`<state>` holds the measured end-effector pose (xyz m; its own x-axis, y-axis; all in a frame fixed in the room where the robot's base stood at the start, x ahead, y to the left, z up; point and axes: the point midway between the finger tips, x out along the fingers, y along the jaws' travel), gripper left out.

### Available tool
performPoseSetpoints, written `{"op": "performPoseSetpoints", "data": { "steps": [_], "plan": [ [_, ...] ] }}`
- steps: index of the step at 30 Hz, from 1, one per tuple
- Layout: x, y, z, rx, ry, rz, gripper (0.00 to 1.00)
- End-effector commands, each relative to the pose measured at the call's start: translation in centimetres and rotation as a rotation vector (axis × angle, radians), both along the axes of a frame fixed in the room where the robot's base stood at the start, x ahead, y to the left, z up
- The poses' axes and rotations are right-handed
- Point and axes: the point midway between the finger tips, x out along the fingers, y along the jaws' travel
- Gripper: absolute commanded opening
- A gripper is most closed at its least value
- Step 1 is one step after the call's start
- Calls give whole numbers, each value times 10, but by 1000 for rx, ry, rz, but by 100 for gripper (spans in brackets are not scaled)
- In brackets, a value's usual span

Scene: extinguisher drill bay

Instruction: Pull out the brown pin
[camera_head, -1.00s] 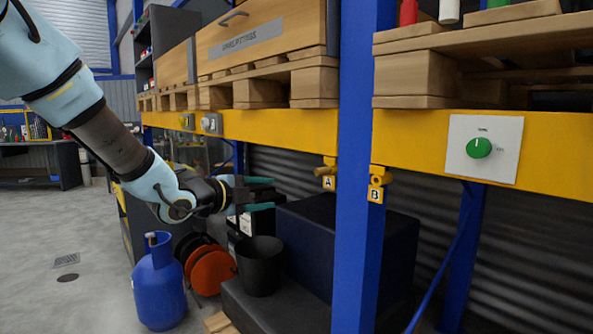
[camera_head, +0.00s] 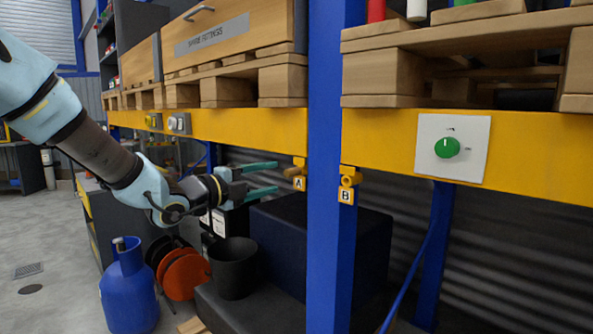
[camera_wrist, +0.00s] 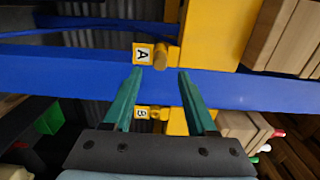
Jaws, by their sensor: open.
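Two small yellow-brown pin fittings sit under the yellow beam (camera_head: 240,128), either side of the blue post (camera_head: 331,200). The pin over tag A (camera_head: 297,171) is left of the post, and the pin over tag B (camera_head: 349,176) is on its right side. Both look alike in colour, so I cannot tell which is the brown one. My gripper (camera_head: 276,178) is open and empty, just left of tag A, fingers pointing right. In the wrist view, the A pin (camera_wrist: 167,57) lies just beyond the fingertips, between them; the B pin (camera_wrist: 157,113) shows between the fingers.
A green knob on a white plate (camera_head: 447,147) is on the beam at right. Wooden pallets and crates (camera_head: 229,80) rest above. Below stand a black bucket (camera_head: 233,268), a dark box (camera_head: 330,240), an orange reel (camera_head: 186,274) and a blue gas bottle (camera_head: 129,290). Open floor lies left.

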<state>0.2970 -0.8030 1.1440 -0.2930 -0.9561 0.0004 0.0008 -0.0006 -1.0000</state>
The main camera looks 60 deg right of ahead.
Motion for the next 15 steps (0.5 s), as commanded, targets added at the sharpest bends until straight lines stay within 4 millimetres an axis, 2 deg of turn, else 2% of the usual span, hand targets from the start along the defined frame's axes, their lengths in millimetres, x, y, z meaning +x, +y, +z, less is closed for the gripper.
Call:
{"op": "performPoseSetpoints", "data": {
  "steps": [5,9,15],
  "plan": [
    [-8,-25,3,1,3,-1,57],
    [-14,-43,-3,-2,0,-1,57],
    [-19,-60,-1,-2,1,-1,57]
  ]
}}
